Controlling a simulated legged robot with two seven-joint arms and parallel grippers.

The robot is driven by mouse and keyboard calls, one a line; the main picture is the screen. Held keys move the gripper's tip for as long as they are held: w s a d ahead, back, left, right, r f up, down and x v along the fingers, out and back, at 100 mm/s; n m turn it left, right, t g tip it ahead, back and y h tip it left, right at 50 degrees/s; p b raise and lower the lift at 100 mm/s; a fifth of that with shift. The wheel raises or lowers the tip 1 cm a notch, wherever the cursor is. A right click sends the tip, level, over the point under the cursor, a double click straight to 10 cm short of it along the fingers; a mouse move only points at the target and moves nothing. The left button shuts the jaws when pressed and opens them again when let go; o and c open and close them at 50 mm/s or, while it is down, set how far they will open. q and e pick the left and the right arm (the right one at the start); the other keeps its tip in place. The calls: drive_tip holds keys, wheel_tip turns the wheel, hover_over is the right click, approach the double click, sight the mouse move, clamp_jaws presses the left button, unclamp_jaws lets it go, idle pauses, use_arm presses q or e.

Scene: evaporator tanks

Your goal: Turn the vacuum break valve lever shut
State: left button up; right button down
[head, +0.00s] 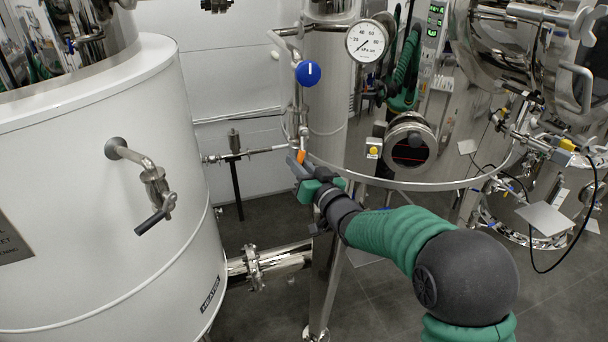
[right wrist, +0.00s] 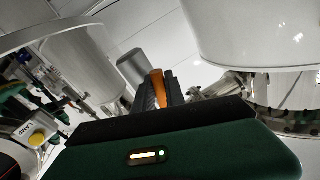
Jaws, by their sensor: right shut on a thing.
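An orange lever (head: 301,156) shows at the fingers of my right gripper (head: 300,166), on the slim steel pipework below the blue round knob. It is the only orange handle I see, and I take it as the vacuum break valve lever. In the right wrist view the orange lever (right wrist: 157,88) stands between the dark fingers of my right gripper (right wrist: 159,92), which is shut on it. The fingers hide part of the lever, and the valve body is hard to make out. My left gripper is not in view.
A large white tank (head: 90,230) with a black-handled tap (head: 154,200) fills the left. A blue knob (head: 308,73) and a pressure gauge (head: 367,41) are above the gripper. A steel ring rail (head: 420,186) runs close to my right arm. Steel vessels crowd the right.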

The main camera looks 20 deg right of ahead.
drive_tip(key=a+r+m+t+h+b, duration=0.2)
drive_tip(key=a+r+m+b, duration=0.3)
drive_tip(key=m+b, duration=0.6)
drive_tip(key=shift+a+r+m+h+b, duration=0.4)
drive_tip(key=shift+r+m+h, duration=0.55)
drive_tip(key=shift+m, duration=2.15)
drive_tip(key=shift+s+r+y, duration=0.1)
drive_tip(key=shift+r+y, duration=0.15)
drive_tip(key=c, duration=1.4)
unclamp_jaws()
drive_tip(key=shift+d, duration=0.15)
